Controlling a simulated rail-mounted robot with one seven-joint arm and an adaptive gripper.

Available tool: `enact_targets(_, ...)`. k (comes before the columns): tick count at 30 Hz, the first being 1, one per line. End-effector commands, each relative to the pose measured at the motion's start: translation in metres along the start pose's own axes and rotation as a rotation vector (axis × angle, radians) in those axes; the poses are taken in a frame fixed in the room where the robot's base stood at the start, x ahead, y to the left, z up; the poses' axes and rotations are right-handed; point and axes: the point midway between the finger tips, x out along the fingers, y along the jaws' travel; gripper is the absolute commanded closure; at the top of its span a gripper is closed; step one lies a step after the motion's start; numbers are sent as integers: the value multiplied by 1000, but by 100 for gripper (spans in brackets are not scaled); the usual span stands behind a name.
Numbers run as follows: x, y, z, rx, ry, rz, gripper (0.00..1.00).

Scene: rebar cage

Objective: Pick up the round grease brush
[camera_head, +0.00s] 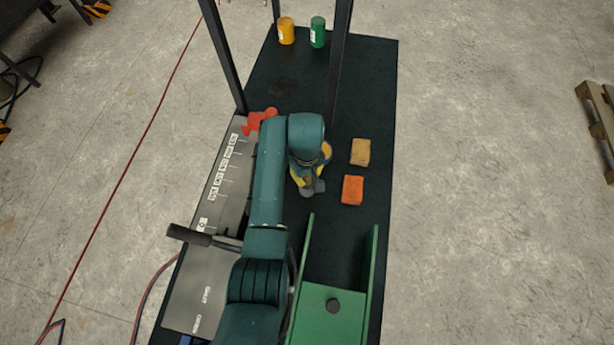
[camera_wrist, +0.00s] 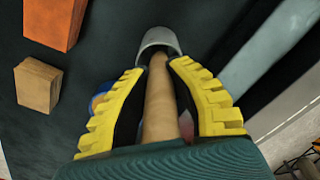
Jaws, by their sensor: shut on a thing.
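The round grease brush has a tan wooden handle (camera_wrist: 157,105) and a grey round end (camera_wrist: 160,40) in the wrist view. My gripper (camera_wrist: 160,72) has yellow ribbed fingers, one on each side of the handle, and is shut on it. In the head view my gripper (camera_head: 308,172) is over the dark bench top, left of the two blocks. A grey part of the brush (camera_head: 316,187) shows below the fingers there. My arm hides most of the handle in that view. I cannot tell whether the brush touches the bench.
An orange block (camera_head: 352,190) and a tan block (camera_head: 360,152) lie right of my gripper. A green channel (camera_head: 330,320) stands in front. Dark posts (camera_head: 340,60) rise behind, with yellow (camera_head: 286,31) and green (camera_head: 318,32) cans beyond. A red-orange object (camera_head: 258,121) lies left.

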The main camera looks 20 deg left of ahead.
Motion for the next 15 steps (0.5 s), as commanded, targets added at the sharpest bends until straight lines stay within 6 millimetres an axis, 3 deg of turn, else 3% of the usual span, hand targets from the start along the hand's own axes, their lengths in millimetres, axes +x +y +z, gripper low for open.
enact_targets(8, -10, 1, -1, 0, 2, 2, 100)
enact_targets(15, -64, 1, -1, 0, 4, 3, 100)
